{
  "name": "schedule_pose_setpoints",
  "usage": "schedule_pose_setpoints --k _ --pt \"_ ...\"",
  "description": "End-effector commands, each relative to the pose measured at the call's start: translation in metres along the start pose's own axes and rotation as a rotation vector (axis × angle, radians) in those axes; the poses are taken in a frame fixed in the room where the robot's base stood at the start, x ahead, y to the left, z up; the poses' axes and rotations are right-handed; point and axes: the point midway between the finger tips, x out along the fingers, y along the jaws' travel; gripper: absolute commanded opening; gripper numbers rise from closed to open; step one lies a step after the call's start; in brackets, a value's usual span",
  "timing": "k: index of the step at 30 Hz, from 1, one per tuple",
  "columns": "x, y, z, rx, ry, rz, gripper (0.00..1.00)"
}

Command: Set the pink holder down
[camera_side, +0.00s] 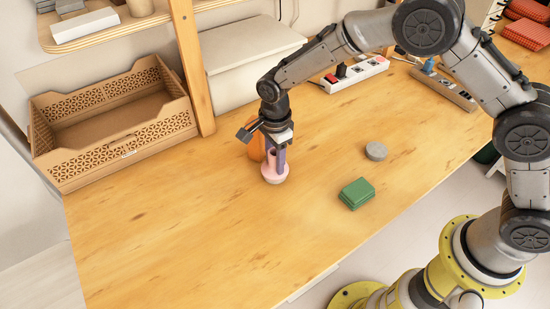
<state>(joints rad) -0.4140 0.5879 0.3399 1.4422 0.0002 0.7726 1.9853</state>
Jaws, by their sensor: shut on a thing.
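The pink holder (274,176) is a small rounded piece with a wider base, in the middle of the table (200,240). My gripper (275,157) points down from above and is shut on the holder's upper part. The holder is upright. I cannot tell whether its base touches the table or hangs just above it. An orange thing (256,147) stands just left of and behind my fingers, partly hidden by them.
A green box (357,193) and a grey round disc (376,151) lie to the right. A brown patterned crate (120,148) stands at the left, beside a wooden post (191,70). Power strips (354,74) lie at the back. The front left of the table is clear.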

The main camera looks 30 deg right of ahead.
Motion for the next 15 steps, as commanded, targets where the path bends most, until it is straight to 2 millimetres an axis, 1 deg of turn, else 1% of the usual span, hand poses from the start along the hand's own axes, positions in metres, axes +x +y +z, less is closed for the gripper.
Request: schedule_pose_setpoints --k 6,10,11,15 --pt "-0.0008 -0.0005 0.0002 0.000 -0.001 -0.002 0.00" --pt "0.0025 -0.0003 0.0002 0.000 -0.001 -0.001 0.00" --pt "0.0029 0.0000 0.0000 0.000 0.000 -0.001 0.47" --pt "0.0027 0.0001 0.0000 0.000 0.000 0.000 0.72"
